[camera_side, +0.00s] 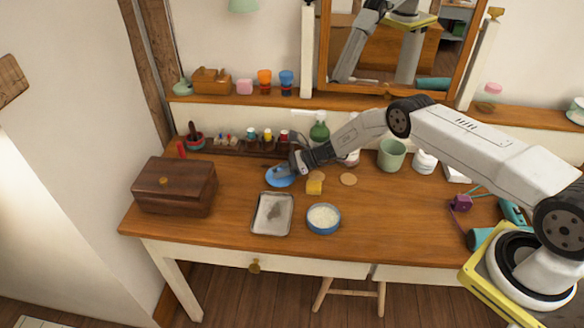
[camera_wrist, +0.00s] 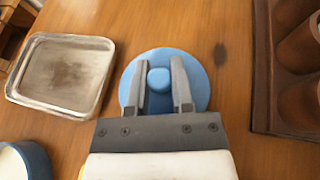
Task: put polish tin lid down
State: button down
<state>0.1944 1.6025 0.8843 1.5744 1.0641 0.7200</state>
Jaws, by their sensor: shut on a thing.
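The polish tin lid (camera_wrist: 200,75) is a blue disc with a round blue knob. It also shows in the side view (camera_side: 275,182), at the back middle of the table. My gripper (camera_wrist: 159,76) is shut on its knob, one finger on each side. In the side view my gripper (camera_side: 287,170) points down over the lid. The lid looks level and at or very near the wood; I cannot tell whether it touches. An open blue tin with pale contents (camera_side: 323,217) stands nearer the front edge; part of it shows in the wrist view (camera_wrist: 35,155).
A metal tray (camera_side: 272,214) lies in front of the lid. A yellow block (camera_side: 314,187) and a cork-coloured disc (camera_side: 348,179) lie to its right. A dark wooden rack (camera_side: 240,146) stands behind, a wooden box (camera_side: 173,186) to the left. Bare wood lies right of the blue tin.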

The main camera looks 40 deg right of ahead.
jog(key=shift+f, duration=0.4)
jog(key=c, duration=0.5)
grip_release()
jog(key=shift+r, duration=0.2)
jog(key=shift+s+d+r, duration=0.2)
jog(key=shift+s+d, duration=0.05)
jog(key=shift+d, duration=0.25)
jog(key=shift+v, duration=0.95)
notch_tip(320, 180, up, 5)
jog(key=shift+r, duration=1)
